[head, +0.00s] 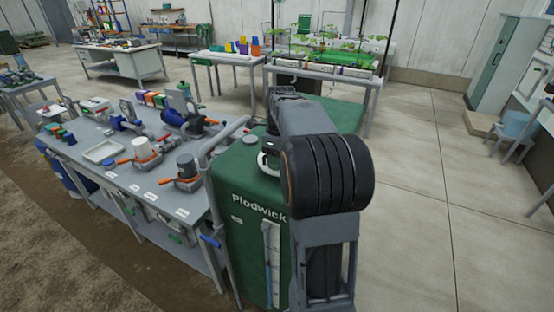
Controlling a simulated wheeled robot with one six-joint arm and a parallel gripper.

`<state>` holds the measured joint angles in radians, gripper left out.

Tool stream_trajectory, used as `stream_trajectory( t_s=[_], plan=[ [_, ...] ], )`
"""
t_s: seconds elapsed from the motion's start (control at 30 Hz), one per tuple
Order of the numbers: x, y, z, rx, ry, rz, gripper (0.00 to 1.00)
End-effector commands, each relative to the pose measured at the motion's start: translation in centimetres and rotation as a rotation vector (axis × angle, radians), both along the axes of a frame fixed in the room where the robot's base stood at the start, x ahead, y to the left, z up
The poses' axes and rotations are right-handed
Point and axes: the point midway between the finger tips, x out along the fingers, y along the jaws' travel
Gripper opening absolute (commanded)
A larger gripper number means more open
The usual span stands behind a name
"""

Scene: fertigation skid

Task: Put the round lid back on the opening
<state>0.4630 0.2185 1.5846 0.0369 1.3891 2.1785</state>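The green tank (250,200) marked "Plodwick" stands in the middle of the head view, with a level strip on its front. A small dark blue-green disc (250,139) lies on its top near the back left; I cannot tell whether it is the round lid or a fixed cap. A white and dark round part (267,160) shows at the tank top beside my arm; I cannot tell what it belongs to. My arm rises in front of the tank's right side and hides much of its top. The opening cannot be made out. My gripper's fingers are hidden behind the arm.
A grey bench (110,160) to the left carries pumps, orange-handled valves and a white tray (103,152). A grey pipe (222,135) runs between bench and tank. A plant stand (325,72) is behind. The concrete floor (430,190) at right is clear.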

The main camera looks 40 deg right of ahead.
Motion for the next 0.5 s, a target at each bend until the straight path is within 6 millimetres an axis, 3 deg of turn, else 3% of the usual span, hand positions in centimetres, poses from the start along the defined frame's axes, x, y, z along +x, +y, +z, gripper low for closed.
stream_trajectory(
  t_s=[0.27,0.5],
  plan=[
    [0.0,0.0,0.3,0.0,-0.001,0.0,0.37],
    [0.2,-0.3,3.8,-0.002,-0.005,0.0,0.37]
  ],
)
